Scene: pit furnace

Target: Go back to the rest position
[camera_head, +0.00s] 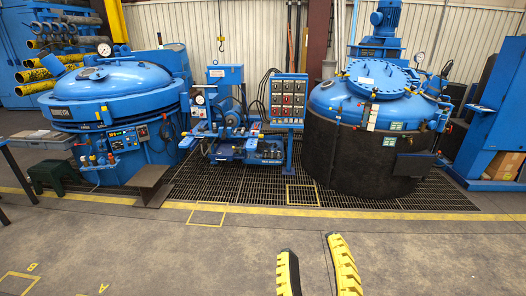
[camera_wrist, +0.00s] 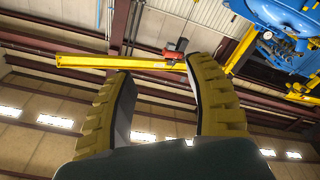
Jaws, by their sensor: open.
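My gripper (camera_head: 312,262) shows at the bottom of the head view as two yellow ribbed fingers with dark inner pads. The fingers stand apart with bare floor between them, so it is open and empty. In the wrist view my gripper (camera_wrist: 160,90) points up toward the ceiling, with a clear gap between the fingers. It touches nothing in either view. The rest of my arm is out of the head view.
A blue pit furnace (camera_head: 110,95) stands at left and a dark-bodied blue vessel (camera_head: 365,150) at right. Between them are a pump unit (camera_head: 230,130) and a control panel (camera_head: 288,98). The concrete floor in front is clear. A yellow overhead beam (camera_wrist: 110,62) crosses the wrist view.

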